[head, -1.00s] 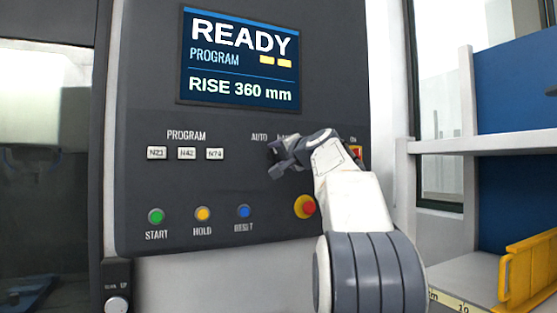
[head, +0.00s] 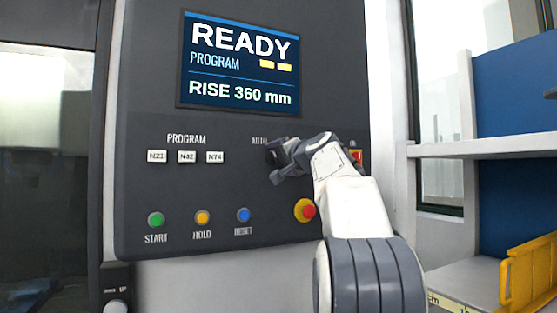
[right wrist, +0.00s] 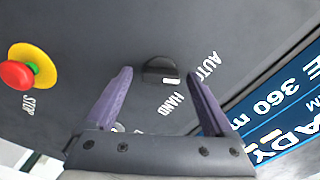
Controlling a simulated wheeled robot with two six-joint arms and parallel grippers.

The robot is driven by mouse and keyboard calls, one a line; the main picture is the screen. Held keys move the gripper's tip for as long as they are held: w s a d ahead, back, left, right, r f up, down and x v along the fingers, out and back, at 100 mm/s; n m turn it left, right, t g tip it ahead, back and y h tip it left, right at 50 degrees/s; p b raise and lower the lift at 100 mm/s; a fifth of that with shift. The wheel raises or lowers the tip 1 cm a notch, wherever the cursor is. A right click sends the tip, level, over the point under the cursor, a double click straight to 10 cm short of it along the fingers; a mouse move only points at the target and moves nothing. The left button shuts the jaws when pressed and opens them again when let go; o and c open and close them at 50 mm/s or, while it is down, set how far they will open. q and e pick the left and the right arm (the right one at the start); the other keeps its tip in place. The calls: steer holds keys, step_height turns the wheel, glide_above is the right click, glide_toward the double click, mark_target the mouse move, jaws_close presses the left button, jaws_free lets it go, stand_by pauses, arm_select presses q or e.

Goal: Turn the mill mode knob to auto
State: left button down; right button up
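The mill mode knob (right wrist: 158,68) is a small dark knob with a white mark, on the dark panel between the AUTO and HAND labels in the right wrist view. Its white mark lies on the lower right side, toward the labels; I cannot tell exactly which one it points at. My right gripper (right wrist: 160,73) is open, with one purple finger on each side of the knob and gaps visible. In the head view my right gripper (head: 279,163) is at the panel below the AUTO label and hides most of the knob and the HAND label. My left gripper is not in view.
A red and yellow stop button (head: 305,210) sits below my right gripper; a red switch (head: 356,157) is right of it. Program buttons (head: 186,156) and green, yellow and blue buttons (head: 203,217) are to the left. The display (head: 240,60) reads READY. A shelf (head: 485,147) stands at right.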

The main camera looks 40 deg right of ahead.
steer(key=b+v, duration=0.4)
steer(key=v, duration=0.6)
steer(key=shift+s, duration=0.25)
